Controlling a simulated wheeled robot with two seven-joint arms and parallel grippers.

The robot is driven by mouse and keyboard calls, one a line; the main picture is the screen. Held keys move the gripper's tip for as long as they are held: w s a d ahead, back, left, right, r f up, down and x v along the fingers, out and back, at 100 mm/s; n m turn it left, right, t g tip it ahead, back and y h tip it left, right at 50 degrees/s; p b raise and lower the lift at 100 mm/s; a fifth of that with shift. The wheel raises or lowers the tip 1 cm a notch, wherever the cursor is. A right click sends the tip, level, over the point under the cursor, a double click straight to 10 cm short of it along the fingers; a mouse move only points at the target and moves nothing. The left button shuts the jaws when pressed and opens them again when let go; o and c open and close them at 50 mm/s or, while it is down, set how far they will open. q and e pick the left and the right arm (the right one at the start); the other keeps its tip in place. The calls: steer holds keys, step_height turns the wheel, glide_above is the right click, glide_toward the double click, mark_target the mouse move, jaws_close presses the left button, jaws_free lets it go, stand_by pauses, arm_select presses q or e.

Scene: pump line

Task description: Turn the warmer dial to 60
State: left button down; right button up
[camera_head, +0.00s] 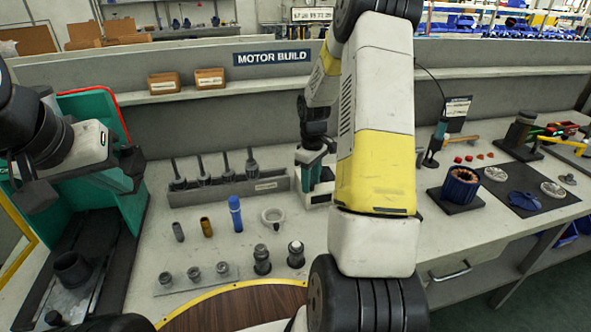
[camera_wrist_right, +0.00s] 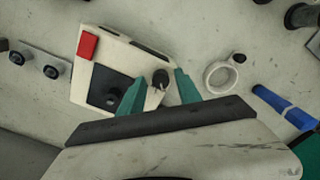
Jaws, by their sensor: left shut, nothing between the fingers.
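In the head view the warmer (camera_head: 318,200) is partly hidden behind my right arm. My right gripper (camera_wrist_right: 161,77) is open above the warmer, its green fingers on either side of the dial with gaps to it. My left gripper (camera_head: 106,182) is shut and empty at the left, by a green panel, away from the warmer; its fingertips are hard to make out.
A white ring-shaped part (camera_wrist_right: 222,76) and a blue cylinder (camera_wrist_right: 285,105) lie beside the warmer. Behind stands a grey rack (camera_head: 235,187) of upright tools. Several small metal parts stand at the bench's front. A blue motor housing (camera_head: 461,187) sits at the right.

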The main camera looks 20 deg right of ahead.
stand_by(0.3)
step_height(320, 180, up, 8)
steer(key=shift+f, duration=0.15)
stand_by(0.5)
steer(key=s+a+r+m+t, duration=0.2)
steer(key=s+a+r, duration=0.25)
steer(key=r, duration=0.35)
steer(key=s+a+r+m+t, duration=0.1)
steer(key=s+a+r, duration=0.2)
steer(key=s+r, duration=0.35)
steer(key=s+a+r+m+t+y, duration=0.1)
steer(key=s+a+r, duration=0.1)
steer(key=s, duration=0.4)
steer(key=s+a+r+m+t+y, duration=0.1)
steer(key=s+a+r+m+t, duration=0.1)
steer(key=s, duration=0.4)
steer(key=shift+s+a+r+m, duration=0.3)
steer(key=shift+s+a+r, duration=0.1)
steer(key=shift+a, duration=0.5)
